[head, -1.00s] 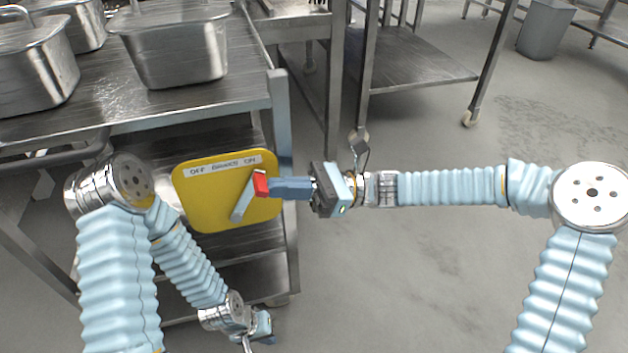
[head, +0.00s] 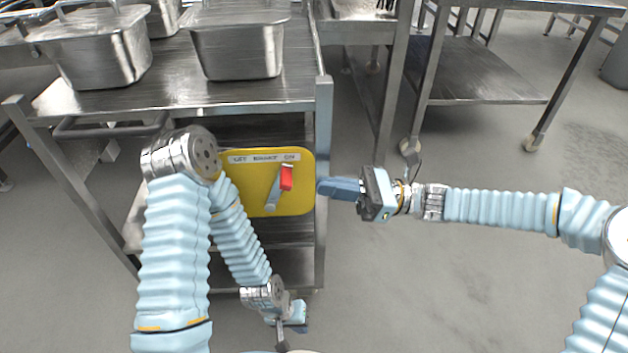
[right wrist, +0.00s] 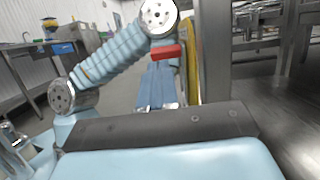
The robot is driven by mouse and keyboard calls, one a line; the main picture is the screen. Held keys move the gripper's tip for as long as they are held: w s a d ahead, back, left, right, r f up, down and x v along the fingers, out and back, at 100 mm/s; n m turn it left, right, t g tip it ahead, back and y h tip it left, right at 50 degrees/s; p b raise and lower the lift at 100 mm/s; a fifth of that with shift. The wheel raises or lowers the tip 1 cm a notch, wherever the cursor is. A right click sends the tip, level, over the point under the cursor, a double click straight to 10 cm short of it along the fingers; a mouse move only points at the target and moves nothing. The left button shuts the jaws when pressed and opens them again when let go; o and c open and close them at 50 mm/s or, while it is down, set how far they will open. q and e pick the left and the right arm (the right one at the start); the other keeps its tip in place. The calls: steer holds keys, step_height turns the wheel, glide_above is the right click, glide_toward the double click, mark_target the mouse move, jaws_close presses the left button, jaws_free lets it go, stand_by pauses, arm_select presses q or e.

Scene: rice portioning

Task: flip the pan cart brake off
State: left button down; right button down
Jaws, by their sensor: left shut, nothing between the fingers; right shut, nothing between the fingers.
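The pan cart (head: 180,104) is a steel cart with a yellow brake plate (head: 250,203) on its near side. My right gripper (head: 322,187) is shut and empty, just right of the plate and apart from the lever. The right wrist view shows its blue fingers (right wrist: 157,88) together, with the red tip (right wrist: 166,52) beyond them. My left gripper (head: 281,342) is shut and low, below the plate.
Lidded steel pans (head: 236,50) stand on the cart top. The cart's right front post (head: 323,140) rises beside the plate, close to my right fingers. A steel table (head: 470,72) on casters stands behind at right. The floor (head: 450,275) at front right is clear.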

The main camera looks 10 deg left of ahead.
steer(key=v, duration=0.9)
steer(key=shift+d+p, duration=0.25)
steer(key=shift+p, duration=0.05)
steer(key=shift+f, duration=0.2)
